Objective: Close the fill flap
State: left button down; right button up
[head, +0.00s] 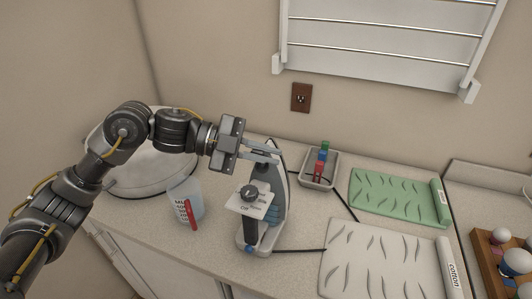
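A grey and white steam iron (277,207) stands upright on the counter, with a dial (250,192) on a labelled light plate and a blue part low at its front. My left gripper (272,156) is at the top of the iron, coming in from the left. Its two pale fingers look slightly apart, with a narrow gap between them, and overlap the iron's upper tip in the picture. I cannot make out the fill flap or whether the fingers touch it. My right gripper is not in view.
A grey tray (332,181) with small coloured pieces is behind right. A green patterned mat (397,196) and white "cotton" mat (371,264) lie right. A dark cord crosses the counter.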

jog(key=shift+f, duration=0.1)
